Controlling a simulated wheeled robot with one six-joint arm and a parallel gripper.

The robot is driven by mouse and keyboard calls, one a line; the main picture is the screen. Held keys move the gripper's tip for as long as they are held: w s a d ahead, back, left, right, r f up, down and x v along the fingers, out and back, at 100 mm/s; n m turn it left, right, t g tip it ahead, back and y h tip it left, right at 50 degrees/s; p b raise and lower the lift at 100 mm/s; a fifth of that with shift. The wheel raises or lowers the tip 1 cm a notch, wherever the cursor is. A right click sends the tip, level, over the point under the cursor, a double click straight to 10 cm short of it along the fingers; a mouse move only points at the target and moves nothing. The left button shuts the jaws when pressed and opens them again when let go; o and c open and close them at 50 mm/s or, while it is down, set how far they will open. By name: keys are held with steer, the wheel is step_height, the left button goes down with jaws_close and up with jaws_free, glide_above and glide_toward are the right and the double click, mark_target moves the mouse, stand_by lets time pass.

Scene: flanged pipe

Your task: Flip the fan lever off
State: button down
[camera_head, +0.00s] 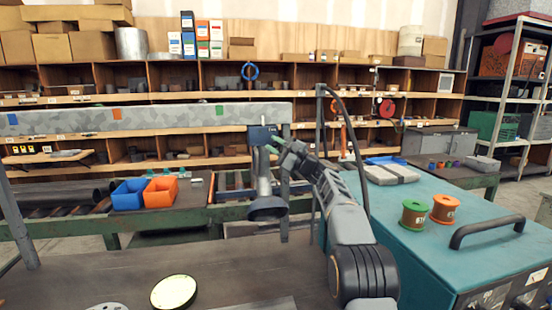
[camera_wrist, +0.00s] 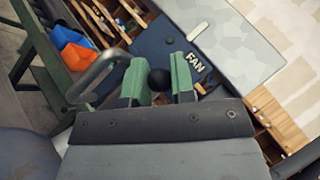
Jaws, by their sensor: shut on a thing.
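The fan lever's black ball knob (camera_wrist: 160,78) shows in the wrist view between the two green fingers of my gripper (camera_wrist: 158,88). My gripper is shut on this knob. The rest of the lever is hidden behind the fingers. A dark blue panel (camera_wrist: 184,45) behind it carries a white FAN label (camera_wrist: 196,62). In the head view my gripper (camera_head: 276,146) is at the small blue box (camera_head: 261,134) above the grey flanged pipe (camera_head: 265,190); the knob cannot be made out there.
A grey bench (camera_head: 220,265) with a round cream disc (camera_head: 173,292) is in front. A teal cabinet (camera_head: 450,240) with green (camera_head: 414,214) and orange (camera_head: 445,209) spools stands right. Blue (camera_head: 130,194) and orange (camera_head: 160,193) bins sit left. A patterned grey duct (camera_head: 150,116) runs behind.

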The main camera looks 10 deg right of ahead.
steer(key=shift+w+f+n+g+y+b, duration=0.1)
steer(key=shift+f+n+g+y+b, duration=0.2)
steer(key=shift+n+y, duration=0.5)
steer(key=shift+w+f+n+g+y+b, duration=0.1)
steer(key=shift+f+n+g+y+b, duration=0.15)
steer(key=shift+n+y, duration=0.55)
steer(key=shift+n, duration=0.4)
steer(key=c, duration=1)
jaws_free()
steer(key=shift+f, duration=0.1)
steer(key=shift+b+v, duration=1.75)
steer(key=shift+v, duration=2)
